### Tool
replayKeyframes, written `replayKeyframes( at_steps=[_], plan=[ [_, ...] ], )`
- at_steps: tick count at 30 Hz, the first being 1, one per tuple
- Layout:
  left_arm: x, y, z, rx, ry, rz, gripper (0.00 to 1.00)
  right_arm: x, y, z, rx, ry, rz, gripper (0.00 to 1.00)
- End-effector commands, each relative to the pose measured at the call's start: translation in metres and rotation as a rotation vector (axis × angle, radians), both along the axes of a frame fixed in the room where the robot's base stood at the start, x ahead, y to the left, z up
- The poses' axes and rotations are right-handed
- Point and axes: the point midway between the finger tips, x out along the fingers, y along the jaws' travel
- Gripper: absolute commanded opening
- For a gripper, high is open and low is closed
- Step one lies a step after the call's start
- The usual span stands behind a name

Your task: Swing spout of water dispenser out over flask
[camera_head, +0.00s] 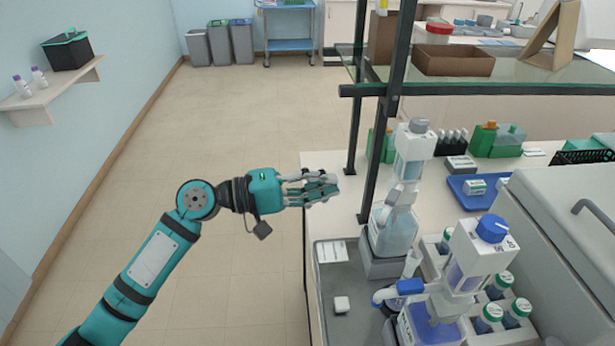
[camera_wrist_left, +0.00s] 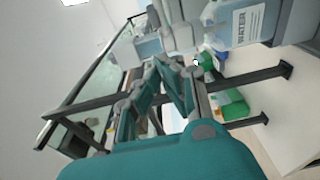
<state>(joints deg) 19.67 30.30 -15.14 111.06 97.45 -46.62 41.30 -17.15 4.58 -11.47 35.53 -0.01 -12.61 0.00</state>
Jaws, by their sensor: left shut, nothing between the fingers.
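The water dispenser is a clear bottle (camera_head: 393,232) with a white pump head (camera_head: 414,148), upright on a grey base near the bench's left edge. Its WATER label shows at the top of the left wrist view, on the bottle (camera_wrist_left: 238,24). A pale grey part (camera_head: 401,194) below the head may be the spout; I cannot tell which way it points. My left gripper (camera_head: 330,188) is shut and empty, left of the dispenser and apart from it. In the wrist view its fingertips (camera_wrist_left: 172,68) point toward the dispenser. I cannot clearly pick out the flask. My right gripper is out of view.
A black shelf post (camera_head: 382,150) stands just behind the dispenser, under a glass shelf (camera_head: 480,78). A second dispenser with a blue knob (camera_head: 492,228) and several capped bottles stand in front right. A grey mat (camera_head: 340,280) with a small white block (camera_head: 342,304) lies front left.

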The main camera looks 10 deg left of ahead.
Motion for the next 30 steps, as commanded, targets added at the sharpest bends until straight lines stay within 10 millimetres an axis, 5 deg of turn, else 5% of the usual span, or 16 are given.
replayKeyframes(
  at_steps=[6,12,30],
  plan=[
    [0.02,-0.043,0.005,-0.003,0.001,0.0,0.0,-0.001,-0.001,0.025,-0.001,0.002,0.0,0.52],
    [0.008,-0.068,0.003,0.0,0.001,0.001,0.0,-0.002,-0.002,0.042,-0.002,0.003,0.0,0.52],
    [0.005,-0.077,-0.001,0.0,-0.001,0.004,0.0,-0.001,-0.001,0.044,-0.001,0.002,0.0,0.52]
  ],
)
